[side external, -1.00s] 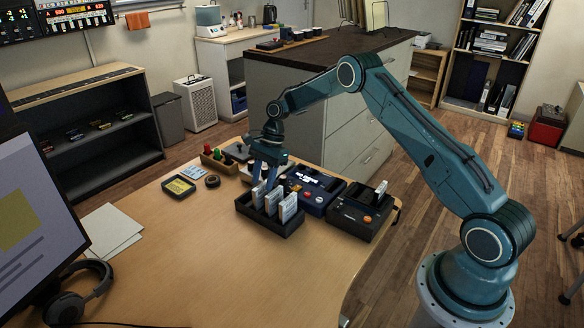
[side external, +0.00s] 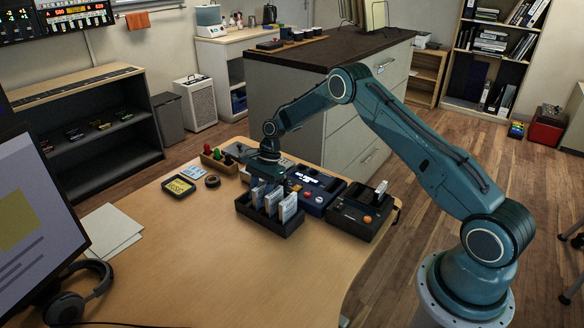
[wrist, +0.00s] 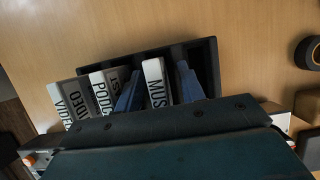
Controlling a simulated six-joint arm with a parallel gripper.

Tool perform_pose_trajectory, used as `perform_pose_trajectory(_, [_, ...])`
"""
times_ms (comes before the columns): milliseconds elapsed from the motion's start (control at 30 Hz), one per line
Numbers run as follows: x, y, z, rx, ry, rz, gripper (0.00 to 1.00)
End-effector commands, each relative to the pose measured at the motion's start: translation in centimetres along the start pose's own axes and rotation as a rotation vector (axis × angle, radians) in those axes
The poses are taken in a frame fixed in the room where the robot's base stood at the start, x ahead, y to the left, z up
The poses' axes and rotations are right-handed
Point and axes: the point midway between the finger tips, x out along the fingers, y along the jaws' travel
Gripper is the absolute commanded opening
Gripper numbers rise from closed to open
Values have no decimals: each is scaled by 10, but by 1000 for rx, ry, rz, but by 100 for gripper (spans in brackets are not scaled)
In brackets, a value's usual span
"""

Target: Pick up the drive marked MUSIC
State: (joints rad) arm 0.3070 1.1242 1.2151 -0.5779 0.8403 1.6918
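The drive marked MUSIC (wrist: 155,85) stands in a dark rack (wrist: 216,70); only "MUS" of its label shows in the wrist view. My gripper (wrist: 158,72) is open, with one blue finger on each side of this drive and visible gaps between. The drives marked VIDEO (wrist: 72,105) and PODCAST (wrist: 100,92) stand to its left. The lower parts of the drives are hidden by my gripper body. In the side external view, my gripper (side external: 266,178) is low over the far-left end of the rack (side external: 268,226); drive labels are not readable there.
A navy device with a screen (side external: 312,192) stands close behind the rack. A dark device with an orange knob (side external: 362,214) stands to its right.

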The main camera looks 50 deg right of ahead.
Motion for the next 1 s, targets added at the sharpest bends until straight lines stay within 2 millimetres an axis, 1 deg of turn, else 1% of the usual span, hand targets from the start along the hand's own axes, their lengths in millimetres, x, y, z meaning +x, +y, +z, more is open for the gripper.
perform_pose_trajectory(133, [0, 0, 0, 0, 0, 0, 39])
perform_pose_trajectory(333, [0, 0, 0, 0, 0, 0, 0])
perform_pose_trajectory(633, [-1, 0, 0, 0, 0, -1, 0])
perform_pose_trajectory(767, [-4, -1, 2, 0, 0, -2, 0])
perform_pose_trajectory(867, [-11, -1, 4, -1, 0, -2, 0])
perform_pose_trajectory(1000, [-25, -1, 10, -2, 1, -4, 0])
